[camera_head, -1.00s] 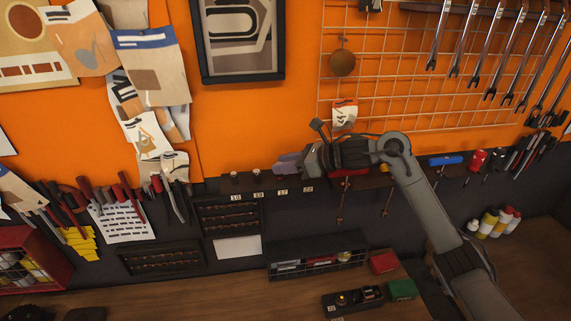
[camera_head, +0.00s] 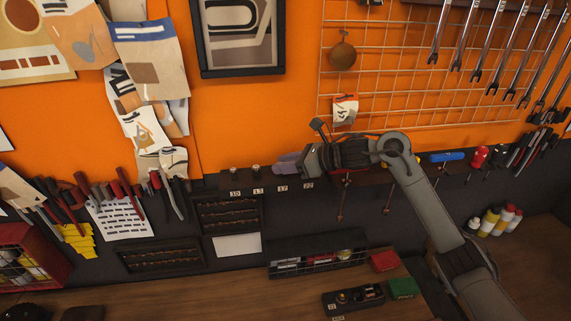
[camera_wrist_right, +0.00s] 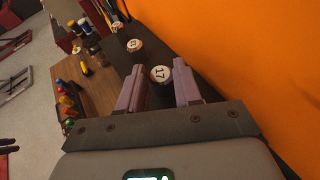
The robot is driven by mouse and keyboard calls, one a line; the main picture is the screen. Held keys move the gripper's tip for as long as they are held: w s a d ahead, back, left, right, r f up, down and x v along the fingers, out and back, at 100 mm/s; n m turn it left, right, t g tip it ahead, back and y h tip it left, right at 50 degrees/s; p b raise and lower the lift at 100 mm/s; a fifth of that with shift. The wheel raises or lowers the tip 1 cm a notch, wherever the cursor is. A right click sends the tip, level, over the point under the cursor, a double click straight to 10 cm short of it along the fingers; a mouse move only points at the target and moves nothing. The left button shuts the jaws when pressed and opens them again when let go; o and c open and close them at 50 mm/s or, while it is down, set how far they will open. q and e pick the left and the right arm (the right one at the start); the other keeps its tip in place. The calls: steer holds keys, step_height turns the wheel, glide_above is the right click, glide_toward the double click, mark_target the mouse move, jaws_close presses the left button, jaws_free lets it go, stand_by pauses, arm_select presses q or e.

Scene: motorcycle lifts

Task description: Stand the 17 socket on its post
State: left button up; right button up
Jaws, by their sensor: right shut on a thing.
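The 17 socket (camera_wrist_right: 160,74) shows in the right wrist view as a round white top marked 17, between my right gripper's fingertips (camera_wrist_right: 158,88). In the head view, my right gripper (camera_head: 287,163) reaches in from the right, low over the rail, above the 17 label (camera_head: 282,188). It is shut on the socket, which the fingers hide in this view. The 17 post is hidden too, so I cannot tell whether the socket touches it. My left gripper is not in view.
The dark rail (camera_head: 320,180) carries labels 10, 13, 17 and 22. Small sockets stand behind the 10 label (camera_head: 235,192) and the 13 label (camera_head: 258,190). Another round-topped socket (camera_wrist_right: 134,45) shows beyond the fingers. The orange wall (camera_head: 240,120) is close behind.

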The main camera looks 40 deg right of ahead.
steer(key=shift+f, duration=0.1)
steer(key=o, duration=1.1)
steer(key=shift+s+d+b, duration=0.35)
steer(key=shift+s+b, duration=0.1)
steer(key=shift+s, duration=0.05)
steer(key=b+v, duration=0.4)
steer(key=v, duration=0.5)
steer(key=shift+s+d+r, duration=0.1)
steer(key=shift+s+r, duration=0.1)
steer(key=shift+r, duration=0.15)
